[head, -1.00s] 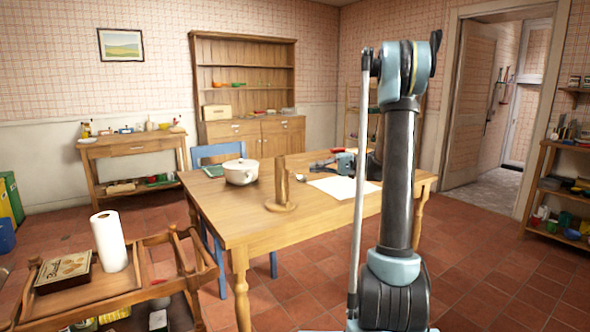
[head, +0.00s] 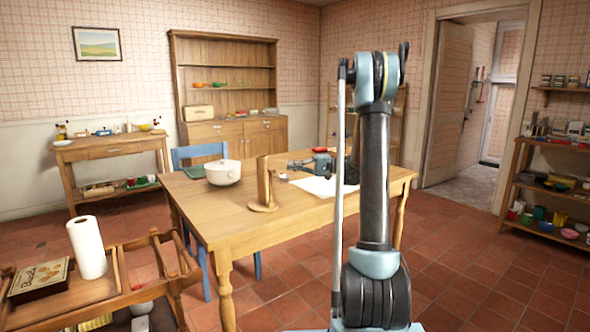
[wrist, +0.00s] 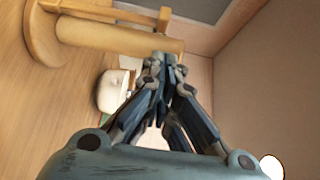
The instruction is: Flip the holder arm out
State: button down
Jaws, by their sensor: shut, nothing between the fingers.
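The wooden holder (head: 263,188) stands upright on the table (head: 226,217), with a round base, a thick post and a thin side arm. In the wrist view, the holder's round base (wrist: 42,32) is at the upper left. Its thick post (wrist: 118,34) points toward my gripper, and the thin holder arm (wrist: 163,18) runs beside it with a small end piece.
A white pot (head: 223,172) stands left of the holder. A white paper sheet (head: 318,186) lies under my gripper, with a spoon near it. A blue chair (head: 200,152) is behind the table. A cart with a paper roll (head: 87,247) is at the left front.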

aim_at(267, 166)
jog(key=a, duration=0.7)
jog(key=shift+w, duration=0.15)
jog(key=shift+s, duration=0.2)
